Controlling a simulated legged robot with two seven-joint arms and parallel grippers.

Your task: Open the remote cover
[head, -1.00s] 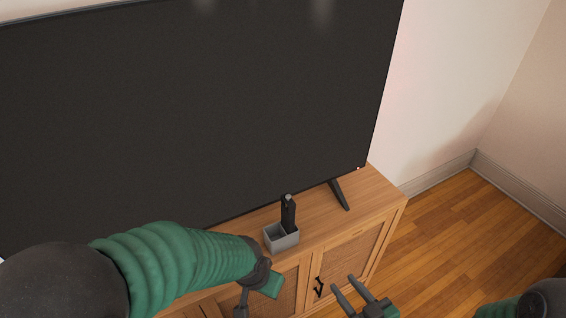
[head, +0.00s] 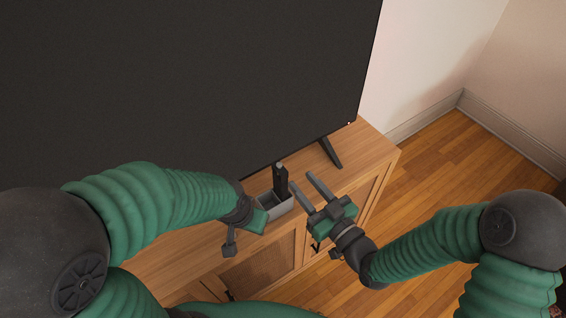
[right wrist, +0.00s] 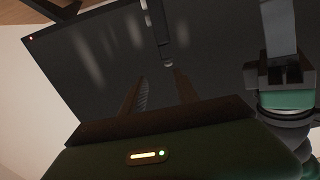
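The black remote (head: 281,181) stands upright in a small grey open box (head: 273,205) on the cabinet. Its cover cannot be made out. My right gripper (head: 302,181) is open, its two fingers pointing at the remote from the right, apparently with nothing between them. In the right wrist view the remote (right wrist: 158,30) shows beyond the tips of my right gripper (right wrist: 162,78). My left gripper (head: 231,243) is just left of the box, mostly hidden by its own wrist; it also shows at the right of the right wrist view (right wrist: 282,60). Whether it is open is unclear.
A large dark television (head: 180,80) stands close behind the box, with a black foot (head: 330,152) to the right. The wooden cabinet top (head: 355,150) is clear right of that foot. Open wooden floor (head: 430,165) lies to the right.

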